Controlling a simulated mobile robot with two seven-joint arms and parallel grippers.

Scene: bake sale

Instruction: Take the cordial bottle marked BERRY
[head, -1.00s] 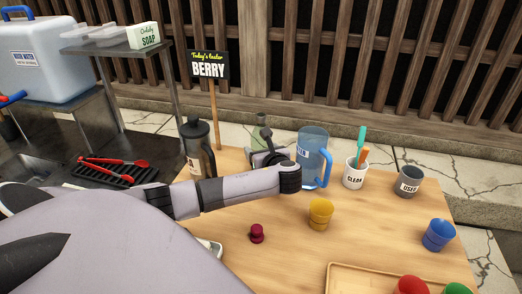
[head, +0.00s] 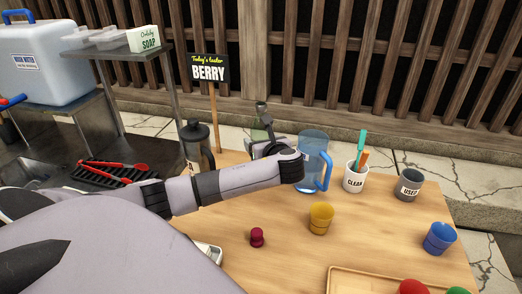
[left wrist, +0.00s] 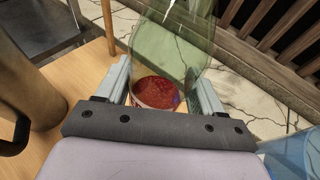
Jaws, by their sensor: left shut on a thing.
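A green glass bottle (head: 258,134) with a dark top is at the back edge of the wooden table, mostly behind my left gripper (head: 268,149). In the left wrist view the bottle (left wrist: 172,45) stands between the two fingers of my left gripper (left wrist: 162,88), with red liquid low inside it. The gripper is shut on it. No marking on the bottle is readable. A sign on a stick (head: 209,70) reads "Today's taster BERRY". My right gripper is not in view.
A blue jug (head: 314,150) stands close right of the gripper, a dark press pot (head: 195,141) to its left. The CLEAN cup (head: 354,181), USED cup (head: 408,188), yellow cup (head: 320,220), blue cup (head: 440,239) and crimson piece (head: 257,237) stand on the table (head: 375,225).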

